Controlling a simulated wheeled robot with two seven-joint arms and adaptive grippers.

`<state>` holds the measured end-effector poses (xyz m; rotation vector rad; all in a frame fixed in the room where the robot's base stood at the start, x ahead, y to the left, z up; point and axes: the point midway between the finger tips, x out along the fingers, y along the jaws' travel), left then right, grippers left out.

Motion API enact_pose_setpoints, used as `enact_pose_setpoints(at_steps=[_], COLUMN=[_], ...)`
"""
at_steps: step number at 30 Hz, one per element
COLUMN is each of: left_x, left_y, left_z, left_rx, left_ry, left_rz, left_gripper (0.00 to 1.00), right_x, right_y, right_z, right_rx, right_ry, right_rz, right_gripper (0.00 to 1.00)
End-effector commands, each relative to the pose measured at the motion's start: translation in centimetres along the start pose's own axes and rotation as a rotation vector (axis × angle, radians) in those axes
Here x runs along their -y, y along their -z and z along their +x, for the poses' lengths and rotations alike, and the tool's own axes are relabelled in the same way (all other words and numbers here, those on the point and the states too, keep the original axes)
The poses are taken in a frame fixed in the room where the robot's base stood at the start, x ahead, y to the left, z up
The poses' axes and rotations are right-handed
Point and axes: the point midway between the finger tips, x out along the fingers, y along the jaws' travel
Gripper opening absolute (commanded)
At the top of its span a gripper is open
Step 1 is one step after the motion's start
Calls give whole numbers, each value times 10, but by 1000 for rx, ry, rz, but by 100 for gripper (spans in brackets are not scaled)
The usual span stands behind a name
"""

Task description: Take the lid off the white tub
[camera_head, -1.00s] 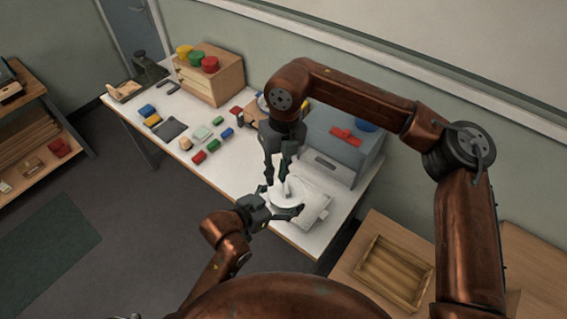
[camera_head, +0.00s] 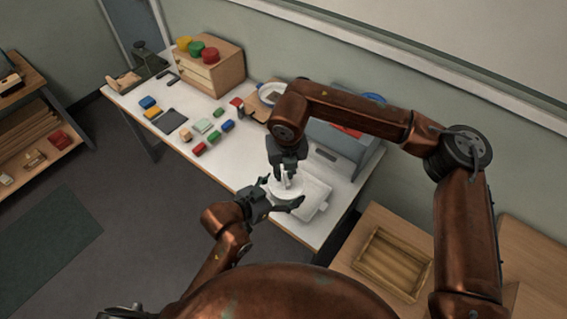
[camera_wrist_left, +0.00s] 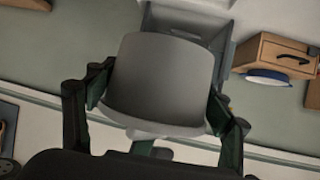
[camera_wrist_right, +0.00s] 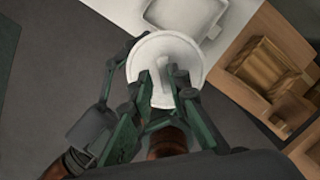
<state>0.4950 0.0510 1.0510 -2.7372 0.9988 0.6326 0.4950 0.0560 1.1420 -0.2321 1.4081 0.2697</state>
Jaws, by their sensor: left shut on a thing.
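The white tub (camera_wrist_left: 160,80) is between the fingers of my left gripper (camera_head: 278,204), which is shut on its sides and holds it upright at the bench's front edge. The round white lid (camera_wrist_right: 188,55) sits on the tub, with an upright bar handle (camera_wrist_right: 161,85) across its top. My right gripper (camera_wrist_right: 163,92) points down over the lid. Its fingers stand on either side of the handle and look open, with small gaps. In the head view, the right gripper (camera_head: 287,172) hides part of the lid and handle.
A white tray (camera_head: 316,197) lies on the bench just right of the tub. A grey box (camera_head: 345,145) stands behind it. Several coloured blocks (camera_head: 200,148) lie to the left. A wooden tray (camera_head: 393,262) is on the lower right table.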

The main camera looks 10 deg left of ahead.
Motion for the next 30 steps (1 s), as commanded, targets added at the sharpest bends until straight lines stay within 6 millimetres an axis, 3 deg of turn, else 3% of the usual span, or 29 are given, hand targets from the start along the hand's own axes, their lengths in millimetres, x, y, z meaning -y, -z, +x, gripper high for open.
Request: enact_pose_setpoints(at_steps=[6,15,16,28,30], left_x=[-1,-3,-3,-4,-5], left_y=[5,8,8,6,7], left_z=[-1,-1,-1,0,0], left_rx=[-13,-19,-19,-16,-16], left_ry=[-2,-7,-7,-10,-11], left_rz=[2,4,4,3,3], left_gripper=[31,31,31,31,31], right_x=[0,-3,-3,-6,-6], right_y=[0,2,2,2,2], right_z=[19,23,22,21,20], right_rx=[0,-2,-3,-3,-3], right_ry=[0,-5,-6,-10,-11], right_rz=[-1,-5,-5,-8,-8], right_gripper=[16,16,28,0,0])
